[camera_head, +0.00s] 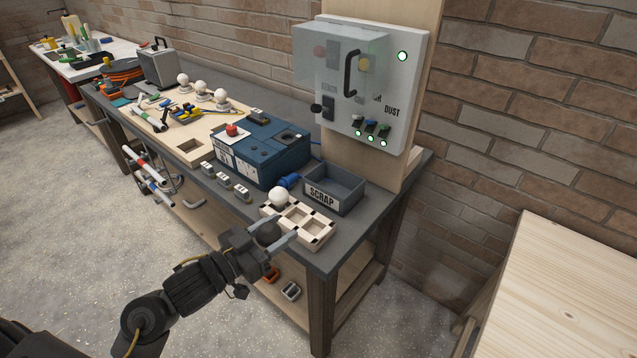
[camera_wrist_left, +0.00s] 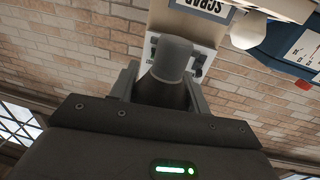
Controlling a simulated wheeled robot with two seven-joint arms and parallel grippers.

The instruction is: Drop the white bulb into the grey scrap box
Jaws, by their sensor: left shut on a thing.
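My left gripper (camera_head: 275,231) is shut on a dark grey, bulb-like thing (camera_head: 266,234), held at the near edge of a pale wooden rack. In the left wrist view, the held thing (camera_wrist_left: 172,60) has a lighter grey end and a dark, widening body between the fingers. The white bulb (camera_head: 279,197) sits in the rack's far-left part, apart from the gripper; it also seems to show in the left wrist view (camera_wrist_left: 247,32). The grey scrap box (camera_head: 343,193), labelled SCRAP, stands behind the rack. I see nothing in it. My right gripper is not in view.
The wooden rack (camera_head: 320,232) has several square compartments, some empty. A blue unit (camera_head: 262,153) stands left of the scrap box. A switch panel (camera_head: 370,110) rises behind. Several white bulbs (camera_head: 202,90) stand farther back on the bench. Floor is clear in front.

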